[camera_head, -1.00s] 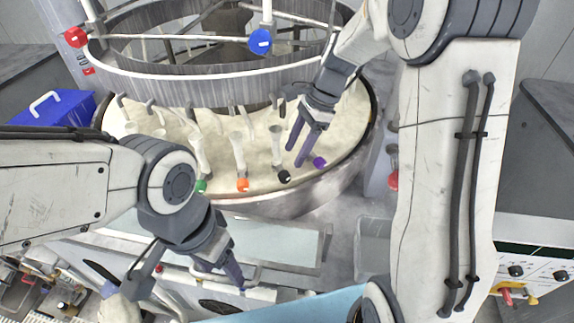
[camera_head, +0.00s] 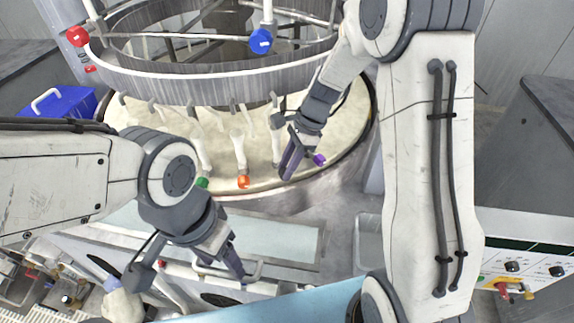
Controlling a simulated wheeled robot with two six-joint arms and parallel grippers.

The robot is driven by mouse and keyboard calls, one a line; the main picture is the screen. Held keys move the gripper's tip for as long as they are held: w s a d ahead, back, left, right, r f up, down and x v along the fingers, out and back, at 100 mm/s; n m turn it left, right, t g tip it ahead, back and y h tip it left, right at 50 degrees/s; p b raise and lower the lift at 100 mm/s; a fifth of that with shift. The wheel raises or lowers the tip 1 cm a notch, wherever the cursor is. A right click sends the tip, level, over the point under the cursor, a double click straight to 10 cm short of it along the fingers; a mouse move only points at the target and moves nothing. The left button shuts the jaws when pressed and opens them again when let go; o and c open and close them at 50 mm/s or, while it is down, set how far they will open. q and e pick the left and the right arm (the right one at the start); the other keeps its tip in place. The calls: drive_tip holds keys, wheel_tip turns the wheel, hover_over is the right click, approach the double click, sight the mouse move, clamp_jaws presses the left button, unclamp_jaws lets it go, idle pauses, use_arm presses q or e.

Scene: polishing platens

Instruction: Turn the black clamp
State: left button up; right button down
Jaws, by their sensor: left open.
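The black clamp is hidden in the camera_head view, behind the fingers of my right gripper (camera_head: 286,172) at the front rim of the round platen (camera_head: 320,163). The purple fingers of the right gripper point down at that spot. They overlap in the picture, so I cannot tell whether they are shut on the clamp. My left gripper (camera_head: 236,268) is open at the lower left, below and in front of the platen, away from the clamps.
An orange clamp (camera_head: 243,182) and a green clamp (camera_head: 202,183) are left of my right gripper. A purple clamp (camera_head: 319,160) is close on its right.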

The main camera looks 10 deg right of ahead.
drive_tip(key=shift+d+y, duration=0.1)
drive_tip(key=shift+y, duration=0.2)
drive_tip(key=shift+w+d+f+y+b, duration=0.1)
drive_tip(key=shift+d+y+b, duration=0.05)
drive_tip(key=shift+y+b, duration=0.35)
drive_tip(key=shift+d+f+y+b, duration=0.15)
drive_tip(key=shift+y+b, duration=0.25)
drive_tip(key=shift+y, duration=0.2)
drive_tip(key=shift+d+f+g+y+b, duration=0.1)
drive_tip(key=shift+d+g+y+b, duration=0.2)
drive_tip(key=shift+y, duration=0.7)
drive_tip(key=shift+d+g+y+b, duration=0.1)
drive_tip(key=shift+g+y+b, duration=0.2)
drive_tip(key=shift+y, duration=0.7)
drive_tip(key=c, duration=0.6)
unclamp_jaws()
drive_tip(key=shift+c, duration=0.2)
